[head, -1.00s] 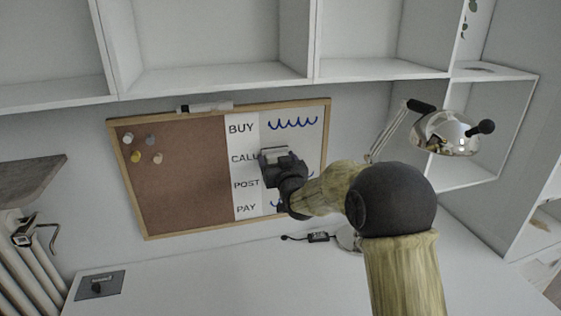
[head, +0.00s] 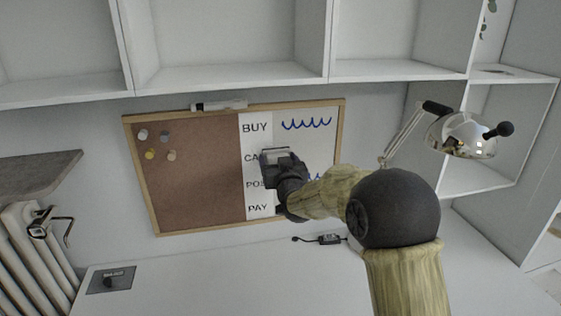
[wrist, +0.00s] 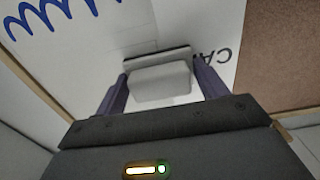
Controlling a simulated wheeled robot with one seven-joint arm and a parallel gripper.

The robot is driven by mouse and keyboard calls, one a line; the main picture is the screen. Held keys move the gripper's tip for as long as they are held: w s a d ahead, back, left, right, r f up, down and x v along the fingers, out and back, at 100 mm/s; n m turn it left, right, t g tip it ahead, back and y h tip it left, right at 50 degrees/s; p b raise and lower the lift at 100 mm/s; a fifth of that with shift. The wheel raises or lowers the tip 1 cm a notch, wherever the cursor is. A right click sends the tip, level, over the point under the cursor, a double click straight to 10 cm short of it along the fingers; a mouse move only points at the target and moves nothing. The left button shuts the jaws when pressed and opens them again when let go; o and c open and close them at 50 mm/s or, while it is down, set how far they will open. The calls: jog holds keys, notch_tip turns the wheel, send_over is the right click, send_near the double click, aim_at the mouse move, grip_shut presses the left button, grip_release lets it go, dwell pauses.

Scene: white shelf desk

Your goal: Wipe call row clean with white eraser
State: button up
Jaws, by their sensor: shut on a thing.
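The white eraser (head: 274,153) is gripped between the two fingers of my gripper (head: 281,162), over the CALL row of the whiteboard (head: 262,198). In the wrist view the eraser (wrist: 160,82) sits between the fingers, its dark edge towards the board; I cannot tell if it touches. The CALL label (head: 250,157) is partly covered by my gripper. The visible part of that row to the right is white. A blue squiggle (head: 306,124) stands in the BUY row. Some blue also shows beside my arm lower down, and a blue squiggle (wrist: 45,18) shows in the wrist view.
The cork half (head: 195,185) with several pins is on the left. A marker (head: 220,105) lies on the board's top edge. White shelves (head: 230,75) hang above, and a desk lamp (head: 458,135) stands right. The white desk (head: 220,270) is mostly clear below.

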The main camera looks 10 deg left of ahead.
jog(key=shift+a, duration=0.1)
jog(key=shift+s+f+b, duration=0.15)
jog(key=shift+s+b, duration=0.3)
jog(key=shift+b, duration=0.05)
jog(key=b+v, duration=0.2)
jog(key=v, duration=0.3)
jog(key=shift+d, duration=0.2)
jog(key=shift+b, duration=0.3)
